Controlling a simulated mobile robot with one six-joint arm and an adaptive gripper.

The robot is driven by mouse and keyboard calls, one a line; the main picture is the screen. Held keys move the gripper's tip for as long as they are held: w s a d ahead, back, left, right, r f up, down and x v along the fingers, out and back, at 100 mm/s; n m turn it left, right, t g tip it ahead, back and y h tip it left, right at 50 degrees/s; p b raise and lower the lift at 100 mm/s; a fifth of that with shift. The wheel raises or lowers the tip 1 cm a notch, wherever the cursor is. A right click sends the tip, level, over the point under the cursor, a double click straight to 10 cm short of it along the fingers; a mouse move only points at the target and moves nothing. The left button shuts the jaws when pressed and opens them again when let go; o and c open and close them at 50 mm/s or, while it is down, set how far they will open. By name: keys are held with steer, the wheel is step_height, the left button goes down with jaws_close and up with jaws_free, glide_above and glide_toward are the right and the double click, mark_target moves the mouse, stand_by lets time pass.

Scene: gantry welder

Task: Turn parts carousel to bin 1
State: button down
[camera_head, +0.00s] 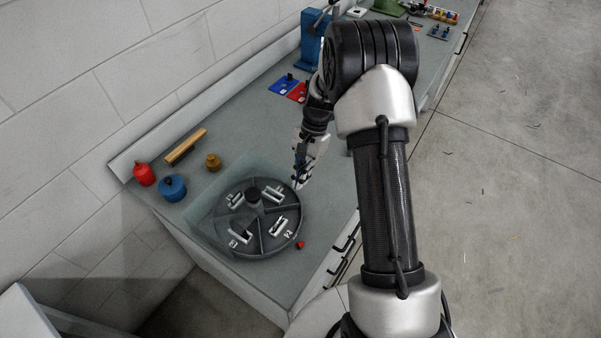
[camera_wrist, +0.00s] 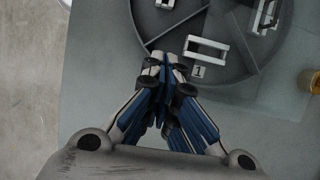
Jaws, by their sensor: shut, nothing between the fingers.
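The parts carousel (camera_head: 262,247) is a round dark grey tray with dividers and a raised centre hub (camera_head: 253,195). Its bins hold white bracket-like parts. In the wrist view the carousel (camera_wrist: 228,75) fills the upper middle, and a label reading 1 (camera_wrist: 199,72) sits by its rim beside a white rectangular frame (camera_wrist: 206,47). My gripper (camera_head: 298,184) is shut and empty at the carousel's far right rim. In the wrist view its closed fingertips (camera_wrist: 165,60) overlap the rim, left of label 1. I cannot tell whether they touch it. A small red marker (camera_head: 300,245) lies by the near right rim.
A red pot (camera_head: 144,174), a blue pot (camera_head: 172,188), a brass-coloured piece (camera_head: 213,162) and a wooden bar (camera_head: 186,146) stand left of the carousel. Blue (camera_head: 284,84) and red (camera_head: 298,92) plates lie farther back. Drawer handles line the bench front; the wall is behind.

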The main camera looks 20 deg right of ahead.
mark_target(287, 213)
steer(key=b+x, duration=0.1)
steer(key=x, duration=0.5)
steer(key=shift+s+a+r+b, duration=0.1)
steer(key=shift+s+a+b, duration=0.15)
steer(key=shift+s+a, duration=0.4)
steer(key=shift+s+a+r+b, duration=0.15)
steer(key=shift+s+a, duration=0.3)
steer(key=shift+a, duration=0.45)
